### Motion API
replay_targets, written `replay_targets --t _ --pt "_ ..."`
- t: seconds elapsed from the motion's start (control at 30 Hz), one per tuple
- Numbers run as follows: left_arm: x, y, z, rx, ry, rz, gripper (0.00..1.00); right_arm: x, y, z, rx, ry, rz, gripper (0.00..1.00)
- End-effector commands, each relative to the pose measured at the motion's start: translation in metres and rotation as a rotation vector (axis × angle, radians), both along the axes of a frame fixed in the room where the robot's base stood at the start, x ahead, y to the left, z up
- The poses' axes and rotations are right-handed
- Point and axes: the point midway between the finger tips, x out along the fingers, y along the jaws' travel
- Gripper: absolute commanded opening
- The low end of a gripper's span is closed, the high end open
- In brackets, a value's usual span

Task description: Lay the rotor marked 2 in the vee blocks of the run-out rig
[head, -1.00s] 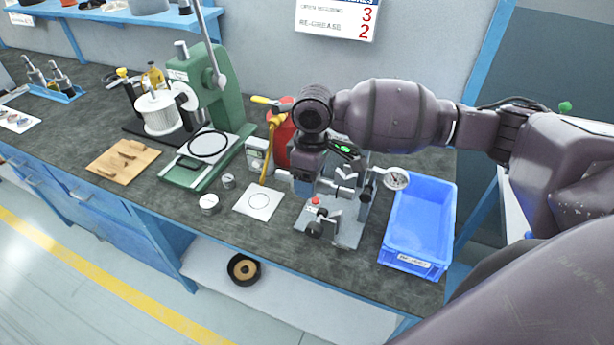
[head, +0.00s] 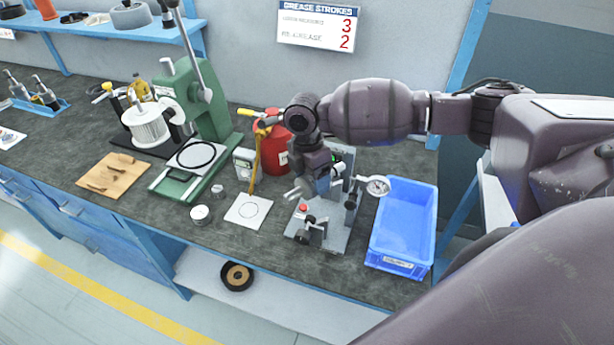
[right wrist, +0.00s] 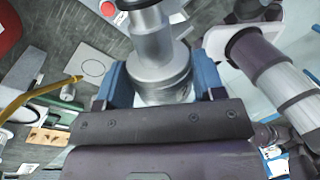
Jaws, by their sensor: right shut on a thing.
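My right gripper (head: 316,186) hangs over the run-out rig (head: 338,232) in the head view. It is shut on a silver rotor (right wrist: 160,72), seen between its blue jaw pads in the right wrist view. A bare metal end of the rotor sticks out to the left of the gripper in the head view. No number is readable on it. The rig has a grey base, a dial gauge (head: 376,186) at its right and a red button (head: 303,208) in front. My left gripper is not in view.
A blue bin (head: 403,228) stands close to the right of the rig. A white card with a ring (head: 248,211), a red canister (head: 276,158) and a green press (head: 190,125) are to the left. Several shafted parts stand in a blue tray (head: 42,104) at far left.

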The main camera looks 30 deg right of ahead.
Motion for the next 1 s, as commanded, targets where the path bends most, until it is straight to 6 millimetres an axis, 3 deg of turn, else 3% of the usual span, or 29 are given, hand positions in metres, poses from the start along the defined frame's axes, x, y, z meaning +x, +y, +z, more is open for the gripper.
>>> replay_targets --t 0.5,1.0 --pt "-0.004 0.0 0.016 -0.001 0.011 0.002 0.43 0.007 -0.032 -0.003 -0.023 0.05 0.494 0.0" --pt "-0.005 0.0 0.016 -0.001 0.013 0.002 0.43 0.008 -0.036 -0.005 -0.026 0.055 0.557 0.0"
